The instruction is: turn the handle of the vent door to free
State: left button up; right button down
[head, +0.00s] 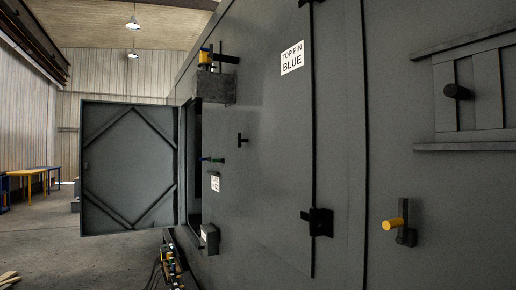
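The dark grey enclosure wall (345,130) fills the right of the head view. A large panel with a white label "TOP PIN BLUE" (292,57) has a black latch-like fitting (318,221) at its lower right edge. A black T-shaped handle (243,139) stands out from the wall left of it. A yellow-ended lever (394,224) on a black bracket sits at the lower right. I cannot tell which of these belongs to the vent door. Neither of my grippers is in view.
A braced grey door (128,165) stands open at the left. A slatted panel with a black knob (457,91) sits between rails at the upper right. A ledge (216,88) holds a yellow item. Small coloured items (172,265) lie low by the wall.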

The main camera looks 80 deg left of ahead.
aim_at(240, 140)
jog(key=u, duration=1.45)
